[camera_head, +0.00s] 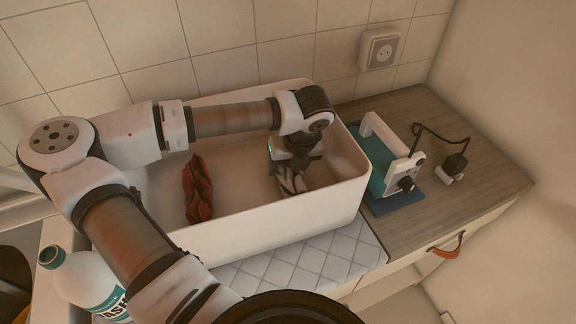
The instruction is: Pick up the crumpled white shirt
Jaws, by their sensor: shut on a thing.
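My gripper (294,169) points down inside the white sink basin (330,205), towards its right side. It is shut on a small, crumpled white cloth, the white shirt (291,184), which shows dark streaks or shadows. The shirt is below and partly hidden by the gripper. I cannot tell whether the shirt still touches the basin floor. A crumpled dark red cloth (197,188) lies apart, in the left part of the basin.
The basin's high walls surround my gripper. Right of it, a white device (388,150) stands on a blue mat (392,207) with a black cable and plug. A white bottle (85,280) stands at lower left. The wooden counter (480,185) is mostly clear at right.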

